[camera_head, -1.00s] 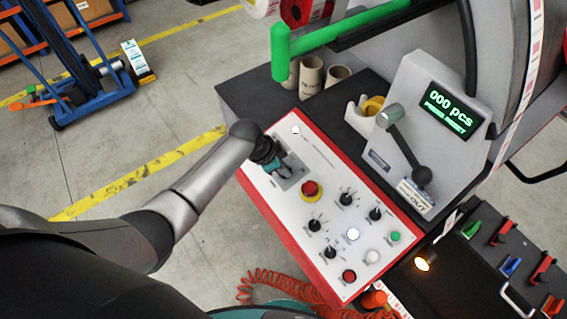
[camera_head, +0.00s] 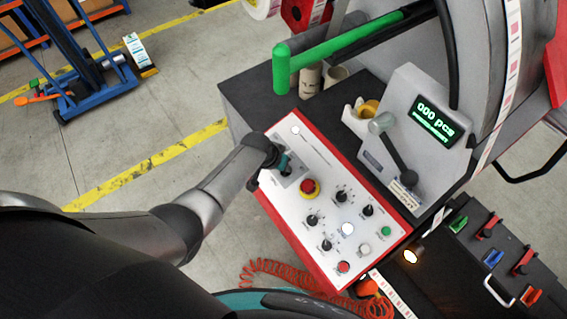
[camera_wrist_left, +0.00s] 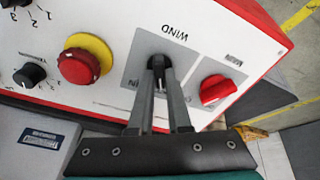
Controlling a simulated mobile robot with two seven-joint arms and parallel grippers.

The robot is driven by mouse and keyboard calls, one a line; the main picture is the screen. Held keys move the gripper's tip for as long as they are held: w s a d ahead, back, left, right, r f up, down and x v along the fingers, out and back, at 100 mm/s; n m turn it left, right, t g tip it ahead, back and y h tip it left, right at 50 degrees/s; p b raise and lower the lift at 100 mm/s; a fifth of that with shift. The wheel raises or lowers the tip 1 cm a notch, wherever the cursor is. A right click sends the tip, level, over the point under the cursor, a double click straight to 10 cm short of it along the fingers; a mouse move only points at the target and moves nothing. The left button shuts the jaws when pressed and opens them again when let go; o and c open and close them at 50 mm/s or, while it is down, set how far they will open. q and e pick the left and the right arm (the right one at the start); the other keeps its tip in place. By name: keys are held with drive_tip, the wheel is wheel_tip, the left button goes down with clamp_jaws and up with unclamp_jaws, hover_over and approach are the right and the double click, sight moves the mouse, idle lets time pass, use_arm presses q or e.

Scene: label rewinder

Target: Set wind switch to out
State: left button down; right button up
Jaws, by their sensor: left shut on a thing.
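The wind switch (camera_wrist_left: 157,61) is a black knob on a grey plate marked WIND, which appears upside down in the left wrist view. An IN label shows beside it; an OUT label is not readable there. My left gripper (camera_wrist_left: 160,76) is shut on the switch, with its two grey fingers on either side of the knob. In the head view my left gripper (camera_head: 280,161) is at the upper left of the white control panel (camera_head: 316,164) and largely hides the switch. The exact angle of the knob is hard to tell. My right gripper is not in view.
A red main switch (camera_wrist_left: 217,89) and a red emergency button on a yellow ring (camera_wrist_left: 80,65) flank the wind switch. Several black knobs and lit buttons sit lower on the panel. A lever (camera_head: 394,146) and the counter display (camera_head: 434,124) stand to the right.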

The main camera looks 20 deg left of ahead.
use_arm(q)
drive_tip(key=shift+n, duration=0.3)
drive_tip(key=c, duration=0.9)
unclamp_jaws()
drive_tip(key=shift+o, duration=0.2)
drive_tip(key=shift+s+a+r+p, duration=0.1)
drive_tip(key=shift+s+r+p, duration=0.05)
drive_tip(key=shift+r+p, duration=0.25)
drive_tip(key=p+v, duration=0.1)
drive_tip(key=v, duration=0.3)
drive_tip(key=shift+p, duration=0.35)
wheel_tip(320, 180, up, 8)
hover_over(279, 179)
drive_tip(key=s+a, duration=0.2)
drive_tip(key=s, duration=0.1)
drive_tip(key=shift+v, duration=0.75)
